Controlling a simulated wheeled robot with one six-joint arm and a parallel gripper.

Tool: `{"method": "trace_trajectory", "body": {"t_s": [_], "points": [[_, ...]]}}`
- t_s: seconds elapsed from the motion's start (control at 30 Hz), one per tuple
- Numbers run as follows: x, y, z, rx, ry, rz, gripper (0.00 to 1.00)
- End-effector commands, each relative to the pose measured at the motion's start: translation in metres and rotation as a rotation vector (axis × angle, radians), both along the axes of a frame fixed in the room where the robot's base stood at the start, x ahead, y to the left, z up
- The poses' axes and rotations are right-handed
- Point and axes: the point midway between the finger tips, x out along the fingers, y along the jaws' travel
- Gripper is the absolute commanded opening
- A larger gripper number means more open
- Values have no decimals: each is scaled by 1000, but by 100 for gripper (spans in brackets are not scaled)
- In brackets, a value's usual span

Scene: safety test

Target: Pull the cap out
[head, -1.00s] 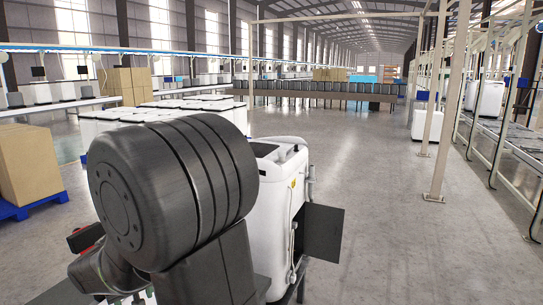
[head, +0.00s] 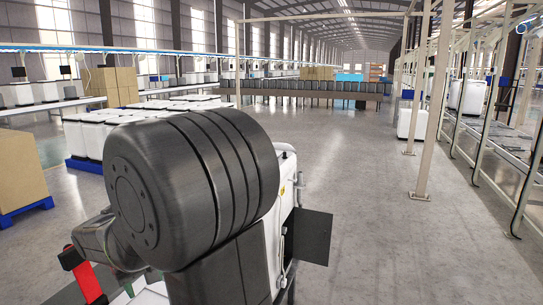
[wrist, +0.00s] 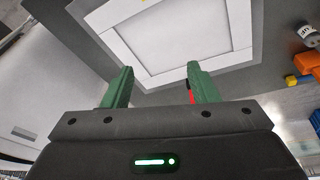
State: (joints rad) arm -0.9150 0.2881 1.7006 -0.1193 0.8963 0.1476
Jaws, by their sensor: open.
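My gripper (wrist: 160,72) shows in the wrist view with its two green fingers apart and nothing between them. A pale square panel with a white frame (wrist: 235,22) lies beyond the fingertips. A small red thing (wrist: 191,96) shows beside the right finger, partly hidden by it. I cannot make out which thing is the cap. In the head view my arm hides most of a white machine (head: 287,195) with a thin hose and a dark flap (head: 312,238) on its right side.
A red bar (head: 88,282) stands at the lower left of the head view. Several white units (head: 85,135) and a cardboard box (head: 20,170) on a blue pallet stand at left. A post (head: 428,130) stands at right. Open floor (head: 370,220) lies between. Orange blocks (wrist: 304,60) show in the wrist view.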

Motion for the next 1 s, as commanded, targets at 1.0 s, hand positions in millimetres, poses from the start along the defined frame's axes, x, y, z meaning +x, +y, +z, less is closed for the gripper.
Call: {"method": "trace_trajectory", "body": {"t_s": [1.0], "points": [[-12,-63,198,-188,205,347,38]]}}
